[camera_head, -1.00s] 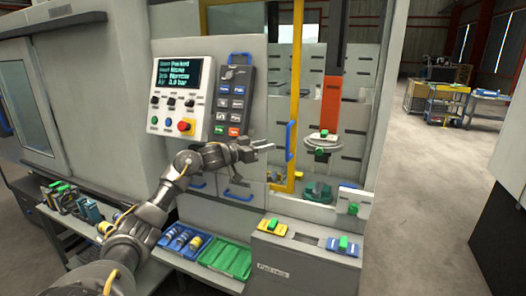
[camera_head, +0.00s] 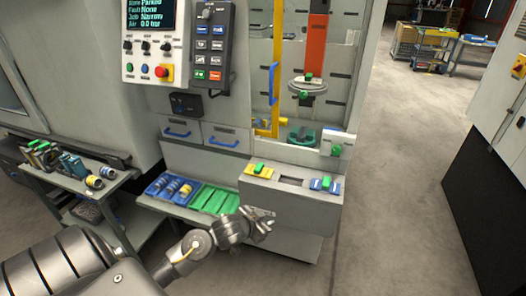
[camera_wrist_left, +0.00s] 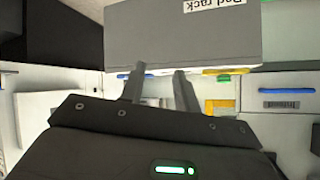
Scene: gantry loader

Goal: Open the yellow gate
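The yellow gate (camera_head: 277,50) stands upright in the machine's opening in the head view, with a vertical blue handle (camera_head: 273,83) on its post. I cannot tell for sure whether it is fully shut. My left gripper (camera_head: 267,221) is low in front of the grey pad rack (camera_head: 290,202), well below the handle and apart from it. In the left wrist view its two fingers (camera_wrist_left: 158,72) are apart with nothing between them, and the pad rack (camera_wrist_left: 185,40) shows just beyond. My right gripper is not in view.
A control panel (camera_head: 150,45) and a hanging keypad (camera_head: 212,45) are left of the gate. Blue and green trays (camera_head: 210,199) sit on a ledge beside the rack. A cart (camera_head: 75,180) with tools stands at left. The floor at right (camera_head: 400,200) is clear.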

